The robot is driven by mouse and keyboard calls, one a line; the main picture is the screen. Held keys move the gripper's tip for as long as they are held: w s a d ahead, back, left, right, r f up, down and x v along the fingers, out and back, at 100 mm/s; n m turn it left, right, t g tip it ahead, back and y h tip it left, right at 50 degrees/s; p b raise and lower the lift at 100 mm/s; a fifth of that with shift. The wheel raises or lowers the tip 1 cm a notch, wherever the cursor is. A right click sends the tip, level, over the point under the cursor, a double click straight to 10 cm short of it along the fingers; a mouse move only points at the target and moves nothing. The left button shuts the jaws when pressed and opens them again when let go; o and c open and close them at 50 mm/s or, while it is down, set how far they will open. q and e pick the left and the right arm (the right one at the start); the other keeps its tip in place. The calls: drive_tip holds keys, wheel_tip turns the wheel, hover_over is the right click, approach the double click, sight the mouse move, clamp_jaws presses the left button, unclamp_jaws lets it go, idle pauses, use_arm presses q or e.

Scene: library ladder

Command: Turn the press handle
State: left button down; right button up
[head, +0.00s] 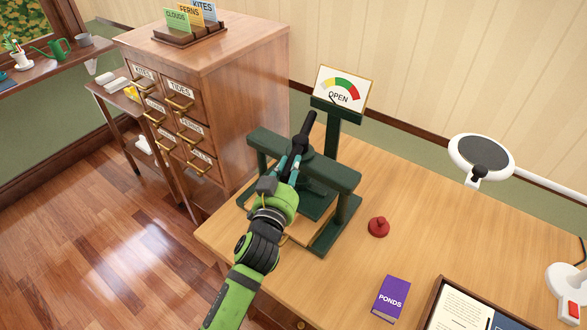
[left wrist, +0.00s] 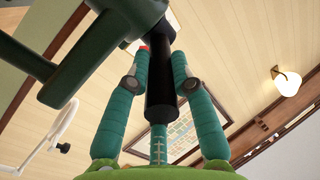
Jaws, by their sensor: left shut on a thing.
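The dark green press (head: 344,182) stands on the wooden desk, with a gauge sign (head: 342,90) behind it reading OPEN. Its black handle (head: 308,124) sticks up above the top beam. My left gripper (head: 297,158) is at the handle from the near side and hides part of the press. In the left wrist view, the black handle (left wrist: 160,85) runs between the two teal fingers of my left gripper (left wrist: 160,75), which is shut on it. The press body (left wrist: 85,45) fills the upper left there. My right gripper does not show.
A red knob-like object (head: 378,227), a purple PONDS book (head: 391,298) and a tray (head: 432,303) lie on the desk (head: 420,230). A white round lamp (head: 481,157) stands at the right. A drawer cabinet (head: 240,95) stands close at the left.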

use_arm(q)
drive_tip(key=shift+d+r, duration=0.3)
drive_tip(key=shift+r, duration=0.05)
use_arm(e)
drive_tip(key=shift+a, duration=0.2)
use_arm(q)
drive_tip(key=c, duration=1.1)
unclamp_jaws()
drive_tip(key=shift+o, duration=0.2)
drive_tip(key=shift+f, duration=0.1)
drive_tip(key=shift+s+a+f, duration=0.1)
drive_tip(key=shift+f, duration=0.05)
drive_tip(key=v, duration=1.1)
drive_tip(key=shift+s, duration=0.45)
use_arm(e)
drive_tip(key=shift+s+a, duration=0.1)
